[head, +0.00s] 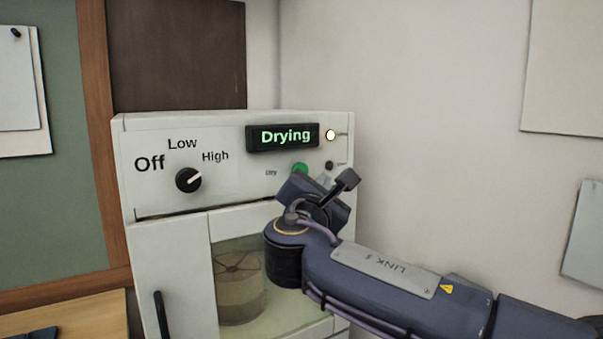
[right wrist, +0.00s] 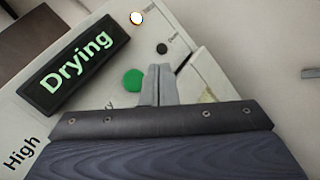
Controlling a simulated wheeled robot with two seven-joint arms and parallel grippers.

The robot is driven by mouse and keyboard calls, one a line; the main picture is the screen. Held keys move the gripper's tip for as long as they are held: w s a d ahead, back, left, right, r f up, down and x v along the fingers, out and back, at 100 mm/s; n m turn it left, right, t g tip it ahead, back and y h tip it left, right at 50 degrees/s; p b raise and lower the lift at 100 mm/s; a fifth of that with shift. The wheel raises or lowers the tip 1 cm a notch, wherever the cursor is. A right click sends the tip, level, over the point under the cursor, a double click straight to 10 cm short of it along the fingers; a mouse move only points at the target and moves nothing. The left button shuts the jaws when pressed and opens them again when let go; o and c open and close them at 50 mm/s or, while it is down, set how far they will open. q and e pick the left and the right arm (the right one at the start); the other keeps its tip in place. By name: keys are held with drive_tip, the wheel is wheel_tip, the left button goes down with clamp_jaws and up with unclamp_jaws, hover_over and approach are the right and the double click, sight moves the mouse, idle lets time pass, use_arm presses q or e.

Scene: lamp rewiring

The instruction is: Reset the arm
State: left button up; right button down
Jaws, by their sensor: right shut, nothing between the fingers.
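My right arm reaches in from the lower right in the head view. Its gripper (head: 324,182) is at the upper right of the white drying cabinet's (head: 160,245) front panel. In the right wrist view the gripper (right wrist: 159,70) is shut and empty, its fingertips beside the green button (right wrist: 133,80). I cannot tell whether they touch the panel. The green button also shows in the head view (head: 300,168), partly hidden by my gripper. The display (head: 282,137) reads "Drying" and the lamp (head: 330,135) beside it glows. The knob (head: 188,180) points towards "High". My left gripper is not in view.
The cabinet door has a window (head: 240,255) with a brown round object inside, and a dark handle (head: 161,315). A green board (head: 50,220) with a wooden frame is at the left. A wooden surface (head: 80,318) is at the lower left.

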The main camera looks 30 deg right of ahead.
idle(0.4)
drive_tip(key=s+d+f+m+g+y, duration=0.2)
drive_tip(key=s+f+m+g+y, duration=0.4)
drive_tip(key=f, duration=0.5)
drive_tip(key=s+d+f+m+g+y, duration=0.1)
drive_tip(key=s+f+m, duration=0.2)
drive_tip(key=s+f, duration=0.65)
drive_tip(key=s+a+f+m+g+y, duration=0.2)
drive_tip(key=s+a+f+m+y, duration=0.7)
drive_tip(key=s+a+f+m, duration=0.2)
wheel_tip(320, 180, down, 5)
drive_tip(key=a+m, duration=0.2)
drive_tip(key=shift+s+a+y, duration=0.2)
drive_tip(key=shift+a+y, duration=0.1)
